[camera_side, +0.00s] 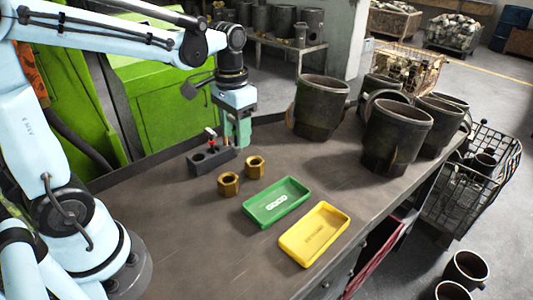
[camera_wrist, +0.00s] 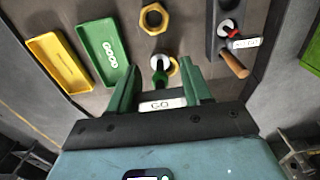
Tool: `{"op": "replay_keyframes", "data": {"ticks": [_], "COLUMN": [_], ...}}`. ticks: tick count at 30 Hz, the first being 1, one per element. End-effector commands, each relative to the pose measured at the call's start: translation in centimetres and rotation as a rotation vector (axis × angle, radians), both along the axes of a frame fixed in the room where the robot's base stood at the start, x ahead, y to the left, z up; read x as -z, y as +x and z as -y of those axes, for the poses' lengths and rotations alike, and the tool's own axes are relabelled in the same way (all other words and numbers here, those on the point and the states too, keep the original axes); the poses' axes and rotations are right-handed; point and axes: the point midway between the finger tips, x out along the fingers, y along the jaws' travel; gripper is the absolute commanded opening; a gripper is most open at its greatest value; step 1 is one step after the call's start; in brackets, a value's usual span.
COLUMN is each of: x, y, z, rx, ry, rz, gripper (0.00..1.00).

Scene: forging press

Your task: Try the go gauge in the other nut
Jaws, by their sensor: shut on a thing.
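My gripper (camera_side: 240,142) is above the table, just right of the gauge rack (camera_side: 211,160). In the wrist view my gripper (camera_wrist: 160,80) is shut on the go gauge (camera_wrist: 160,75), which has a green collar, a silver end and a white GO tag. The gauge is hidden in the side view. Two brass hex nuts stand on the table: one nearer the front (camera_side: 228,184), one nearer my gripper (camera_side: 255,167). Both bores look empty in the side view. In the wrist view one nut (camera_wrist: 154,18) is clear; the other (camera_wrist: 174,68) is partly behind the gauge's end.
The rack holds a red-collared no-go gauge (camera_side: 211,139), with a wooden handle (camera_wrist: 234,64) in the wrist view. A green tray (camera_side: 277,202) and a yellow tray (camera_side: 315,234) lie empty at the front. Large dark metal parts (camera_side: 396,136) crowd the right of the table.

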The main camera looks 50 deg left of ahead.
Motion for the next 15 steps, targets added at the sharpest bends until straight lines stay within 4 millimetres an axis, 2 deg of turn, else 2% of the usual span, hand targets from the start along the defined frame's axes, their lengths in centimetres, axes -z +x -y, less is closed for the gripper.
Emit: {"op": "replay_keyframes", "data": {"ticks": [1,6,10,15], "x": [-0.1,-0.2,-0.2,0.6], "y": [1.1,3.9,5.1,5.4], "z": [-0.1,-0.3,-0.4,-0.4], "rx": [0.000,0.000,0.000,0.000], "ry": [0.000,0.000,0.000,0.000], "rz": [0.000,0.000,0.000,0.000], "gripper": [0.13,0.13,0.13,0.13]}}
